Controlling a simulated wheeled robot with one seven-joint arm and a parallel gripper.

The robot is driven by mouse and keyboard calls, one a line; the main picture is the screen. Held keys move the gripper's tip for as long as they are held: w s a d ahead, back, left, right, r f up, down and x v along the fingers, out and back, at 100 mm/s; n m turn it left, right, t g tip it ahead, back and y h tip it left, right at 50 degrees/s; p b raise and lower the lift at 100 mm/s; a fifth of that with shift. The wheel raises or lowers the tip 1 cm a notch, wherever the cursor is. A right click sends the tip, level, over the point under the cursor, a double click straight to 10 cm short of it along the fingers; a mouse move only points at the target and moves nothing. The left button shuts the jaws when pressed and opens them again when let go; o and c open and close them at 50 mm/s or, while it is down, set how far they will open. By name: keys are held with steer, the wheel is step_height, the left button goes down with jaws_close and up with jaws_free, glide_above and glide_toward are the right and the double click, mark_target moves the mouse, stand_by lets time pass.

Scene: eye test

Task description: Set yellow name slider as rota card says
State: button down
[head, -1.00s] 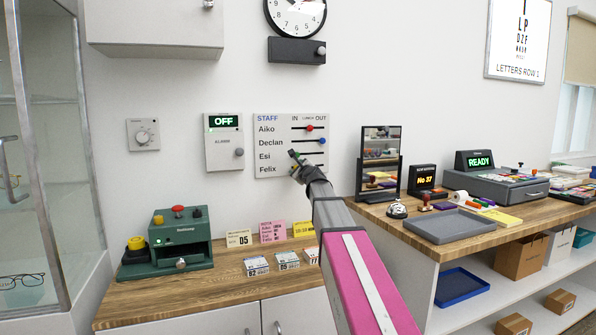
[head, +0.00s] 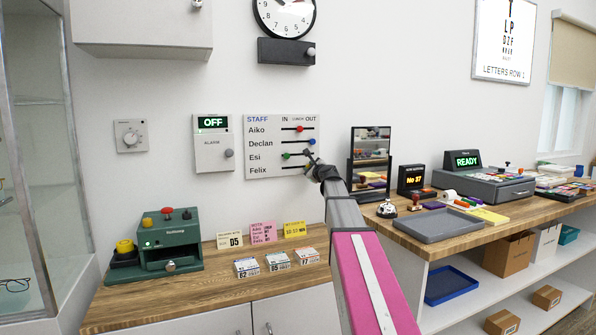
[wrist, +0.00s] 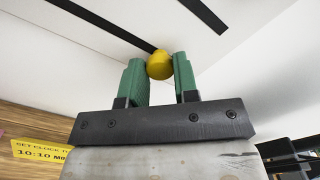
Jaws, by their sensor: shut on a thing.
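My gripper (head: 309,159) is at the lower right of the board, by the Felix row. In the wrist view its green fingers (wrist: 160,75) are shut on the yellow slider knob (wrist: 159,65). The black track runs to the knob from the upper left; none shows beyond it. My gripper hides the knob in the head view. The pink rota card (head: 263,233) stands on the counter; its entries are too small to read.
The red slider (head: 299,128) is near mid-track, the blue one (head: 311,141) towards OUT, the green one (head: 286,156) at IN. The alarm box (head: 213,157) is left of the board. A mirror (head: 370,165) stands close right of my arm.

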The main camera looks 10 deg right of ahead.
steer(key=shift+w+d, duration=0.2)
steer(key=shift+d, duration=0.85)
steer(key=c, duration=0.9)
jaws_free()
steer(key=shift+d, duration=0.1)
steer(key=shift+o, duration=0.2)
steer(key=s+d, duration=0.2)
steer(key=s, duration=0.8)
steer(key=shift+s, duration=0.3)
